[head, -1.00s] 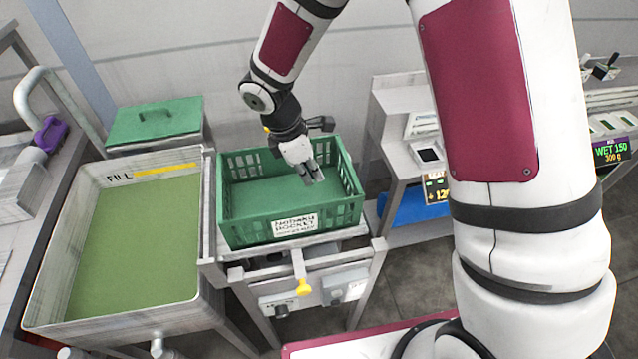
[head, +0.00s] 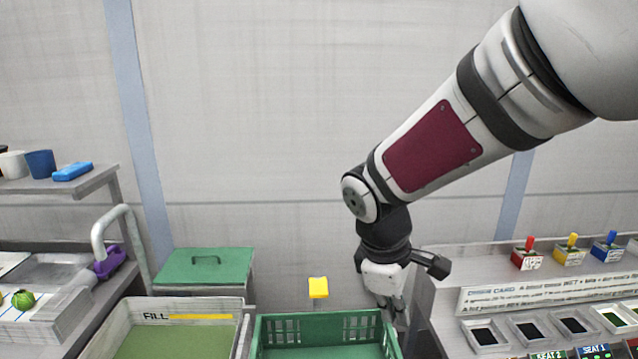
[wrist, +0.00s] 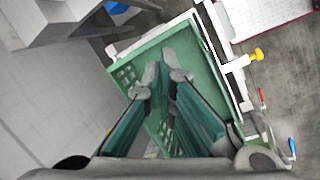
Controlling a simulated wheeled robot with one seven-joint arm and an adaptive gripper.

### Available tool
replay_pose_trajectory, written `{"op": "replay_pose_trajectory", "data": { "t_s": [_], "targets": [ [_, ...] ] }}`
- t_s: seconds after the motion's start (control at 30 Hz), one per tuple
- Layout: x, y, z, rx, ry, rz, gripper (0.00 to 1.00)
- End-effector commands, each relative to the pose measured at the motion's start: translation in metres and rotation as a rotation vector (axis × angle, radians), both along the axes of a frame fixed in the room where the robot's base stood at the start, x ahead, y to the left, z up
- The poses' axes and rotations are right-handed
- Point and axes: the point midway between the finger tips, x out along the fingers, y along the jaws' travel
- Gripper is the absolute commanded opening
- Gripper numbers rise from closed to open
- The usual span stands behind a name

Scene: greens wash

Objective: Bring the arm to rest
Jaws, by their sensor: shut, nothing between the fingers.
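My arm reaches in from the upper right in the head view. My gripper (head: 394,312) points down above the right rear corner of the green crate (head: 320,328). The wrist view shows my gripper (wrist: 163,82) with its fingertips together and nothing between them. The crate (wrist: 193,62) lies below the fingers in that view, and the part of it that shows looks empty. In the head view only the crate's upper rear part is in frame.
A basin marked FILL (head: 180,303) stands left of the crate, with a green lidded box (head: 205,268) behind it. A yellow knob (head: 318,287) rises behind the crate. The counter at right holds several dark trays (head: 486,335) and three coloured-handled boxes (head: 570,250).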

Motion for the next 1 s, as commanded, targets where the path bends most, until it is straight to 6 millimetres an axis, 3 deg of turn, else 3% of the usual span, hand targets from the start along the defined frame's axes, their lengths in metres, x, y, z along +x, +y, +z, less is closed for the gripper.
{"op": "replay_pose_trajectory", "data": {
  "t_s": [0.03, 0.2, 0.5, 0.73, 1.0],
  "targets": [
    [-0.009, -0.009, 0.016, 0.021, -0.042, -0.07, 0.0],
    [-0.043, -0.032, 0.054, 0.107, -0.154, -0.302, 0.0],
    [-0.11, -0.058, 0.098, 0.318, -0.338, -0.692, 0.0],
    [-0.148, -0.064, 0.111, 0.479, -0.427, -0.906, 0.0],
    [-0.161, -0.064, 0.113, 0.541, -0.452, -0.981, 0.0]
  ]
}}
